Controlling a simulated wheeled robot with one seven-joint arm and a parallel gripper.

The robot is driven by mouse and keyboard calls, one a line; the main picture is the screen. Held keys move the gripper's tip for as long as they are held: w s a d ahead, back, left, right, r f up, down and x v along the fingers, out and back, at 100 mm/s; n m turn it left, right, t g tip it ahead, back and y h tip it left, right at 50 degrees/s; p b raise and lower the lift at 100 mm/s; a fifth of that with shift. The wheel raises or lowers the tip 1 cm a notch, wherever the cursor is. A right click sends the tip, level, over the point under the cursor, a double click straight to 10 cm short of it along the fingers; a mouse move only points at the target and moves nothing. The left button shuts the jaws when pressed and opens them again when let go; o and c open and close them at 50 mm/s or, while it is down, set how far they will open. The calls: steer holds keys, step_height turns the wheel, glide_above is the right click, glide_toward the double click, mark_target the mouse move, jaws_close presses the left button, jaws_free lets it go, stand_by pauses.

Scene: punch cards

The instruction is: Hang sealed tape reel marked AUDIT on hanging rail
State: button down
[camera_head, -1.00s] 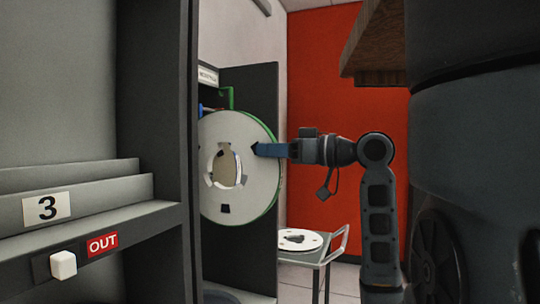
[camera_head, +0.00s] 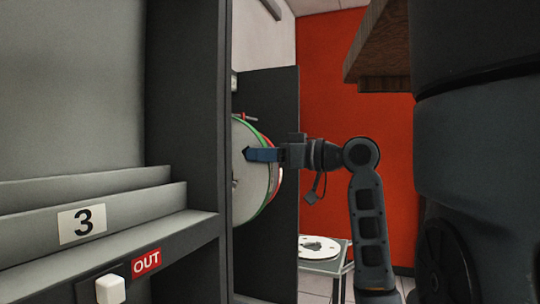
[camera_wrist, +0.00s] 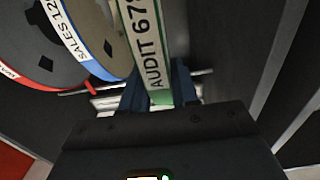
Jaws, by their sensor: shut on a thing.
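The AUDIT tape reel is a large pale disc with a green edge (camera_head: 243,200); its left part is hidden behind the cabinet upright. In the wrist view its white and green rim band (camera_wrist: 155,60) reads "AUDIT 678". My gripper (camera_head: 252,155) is shut on its rim, and the blue fingers (camera_wrist: 158,88) sit on both sides of the band. The reel is upright. A thin metal rod (camera_wrist: 203,72), perhaps part of the hanging rail, shows behind the fingers. Whether the reel touches the rail is hidden.
A blue-edged SALES reel (camera_wrist: 78,40) and a red-edged reel (camera_wrist: 28,72) are left of the AUDIT reel in the wrist view. A grey cabinet upright (camera_head: 223,130) stands close on the left. A cart (camera_head: 330,265) bears another reel (camera_head: 318,246).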

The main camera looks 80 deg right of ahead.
mark_target(236, 153)
steer(key=shift+x, duration=2.75)
steer(key=shift+w+f+b, duration=0.15)
steer(key=shift+f+b, duration=0.2)
steer(key=shift+f, duration=0.2)
steer(key=c, duration=0.8)
jaws_free()
steer(key=shift+f, duration=0.1)
steer(key=shift+b+v, duration=0.55)
steer(key=shift+v, duration=3.4)
